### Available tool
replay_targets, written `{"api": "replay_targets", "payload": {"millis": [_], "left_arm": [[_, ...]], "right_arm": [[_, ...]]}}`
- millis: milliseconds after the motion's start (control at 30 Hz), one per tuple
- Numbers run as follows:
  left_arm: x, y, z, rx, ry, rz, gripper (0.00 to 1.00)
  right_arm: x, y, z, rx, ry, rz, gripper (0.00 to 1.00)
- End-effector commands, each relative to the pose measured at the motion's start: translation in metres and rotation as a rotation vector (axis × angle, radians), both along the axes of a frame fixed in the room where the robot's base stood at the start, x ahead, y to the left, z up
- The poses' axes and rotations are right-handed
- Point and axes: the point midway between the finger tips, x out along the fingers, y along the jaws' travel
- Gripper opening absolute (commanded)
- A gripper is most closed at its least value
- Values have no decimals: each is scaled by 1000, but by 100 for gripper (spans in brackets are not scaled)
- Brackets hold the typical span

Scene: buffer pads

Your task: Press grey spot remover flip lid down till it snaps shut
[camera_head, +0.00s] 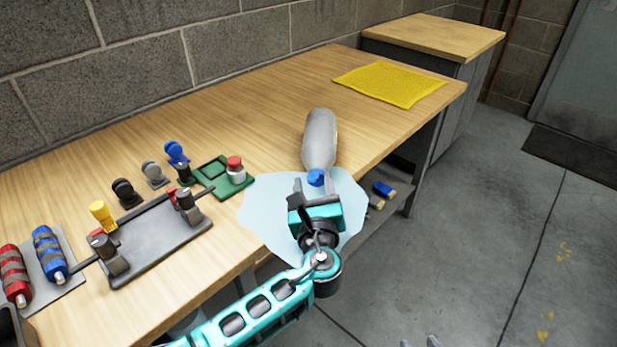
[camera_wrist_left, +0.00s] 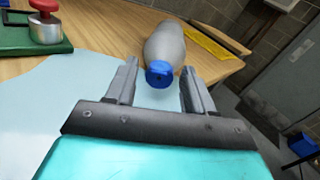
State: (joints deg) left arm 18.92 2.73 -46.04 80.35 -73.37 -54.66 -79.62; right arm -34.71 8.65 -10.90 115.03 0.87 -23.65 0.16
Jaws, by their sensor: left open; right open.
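The grey bottle (camera_head: 319,142) lies on its side on the bench, with its blue cap (camera_head: 316,178) toward my left gripper. In the left wrist view the grey bottle (camera_wrist_left: 165,44) and the front of its blue cap (camera_wrist_left: 159,75) show between the fingers, just beyond their tips. I cannot tell whether the lid is open or closed. My left gripper (camera_head: 306,183) is open and empty over the pale blue sheet (camera_head: 262,208). Only two grey fingertips of my right gripper (camera_head: 420,342) show at the bottom edge, apart, away from the bench.
A green tray (camera_head: 213,170) with a red-topped jar (camera_head: 235,167) is to the left. A yellow cloth (camera_head: 388,84) lies at the far right of the bench (camera_head: 250,110).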

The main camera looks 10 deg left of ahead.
Motion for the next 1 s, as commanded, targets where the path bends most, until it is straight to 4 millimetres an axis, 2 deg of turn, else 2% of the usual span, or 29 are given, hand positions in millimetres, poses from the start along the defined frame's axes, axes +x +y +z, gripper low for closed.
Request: {"api": "replay_targets", "payload": {"millis": [467, 1000], "left_arm": [[-2, -3, 0, 0, 0, 1, 53], [-2, -2, 0, 0, 0, 1, 1]], "right_arm": [[1, 1, 1, 4, -1, -1, 43], [-1, 2, 0, 8, 1, -3, 43]]}}
